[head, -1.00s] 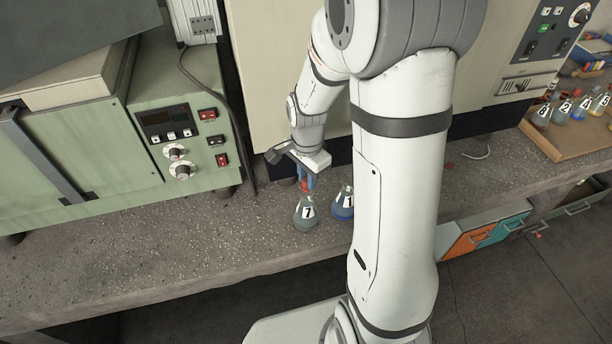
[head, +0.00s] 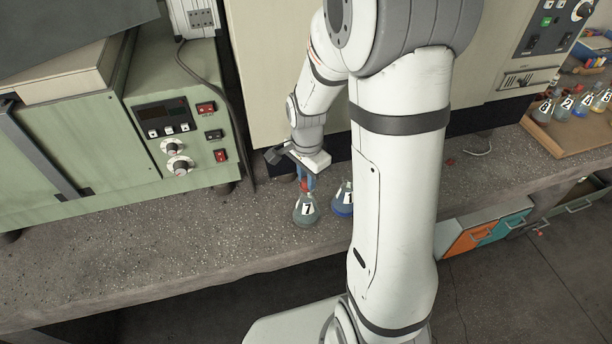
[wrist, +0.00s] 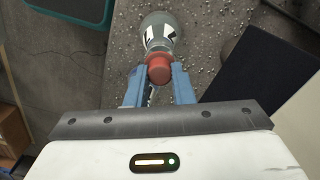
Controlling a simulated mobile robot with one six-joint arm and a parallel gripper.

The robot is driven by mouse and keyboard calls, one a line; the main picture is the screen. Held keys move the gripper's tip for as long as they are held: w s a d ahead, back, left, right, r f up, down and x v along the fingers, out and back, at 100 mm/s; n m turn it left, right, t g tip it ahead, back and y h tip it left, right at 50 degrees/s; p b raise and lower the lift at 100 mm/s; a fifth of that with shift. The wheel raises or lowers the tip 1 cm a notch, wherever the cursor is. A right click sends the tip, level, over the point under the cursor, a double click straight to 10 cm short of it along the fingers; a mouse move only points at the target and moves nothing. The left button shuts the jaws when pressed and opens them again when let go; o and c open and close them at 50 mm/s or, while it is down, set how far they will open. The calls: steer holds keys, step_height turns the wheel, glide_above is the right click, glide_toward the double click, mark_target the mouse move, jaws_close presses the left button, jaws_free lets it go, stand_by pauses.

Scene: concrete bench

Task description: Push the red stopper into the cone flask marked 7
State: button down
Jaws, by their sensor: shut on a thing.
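The cone flask marked 7 (head: 306,211) stands upright on the bench, a grey-green flask with a white label. The red stopper (wrist: 159,68) is between the blue fingertips of my gripper (wrist: 160,82), which is shut on it. In the wrist view the flask (wrist: 158,32) is right beyond the stopper, in line with it. In the head view the stopper (head: 304,186) is at the top of the flask's neck, partly hidden by my gripper (head: 306,179). I cannot tell how deep it sits in the mouth.
A blue flask marked 1 (head: 343,200) stands close on the right, partly hidden by my arm. A green instrument box (head: 190,125) is on the left. A wooden tray (head: 570,140) of several marked flasks is at the far right. The bench left of the flask is clear.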

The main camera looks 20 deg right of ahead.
steer(key=shift+f, duration=0.15)
steer(key=shift+f+b, duration=0.35)
steer(key=shift+b, duration=0.1)
stand_by(0.3)
steer(key=c, duration=0.6)
jaws_free()
steer(key=shift+r, duration=0.15)
steer(key=shift+r+p, duration=3.4)
steer(key=shift+r, duration=1)
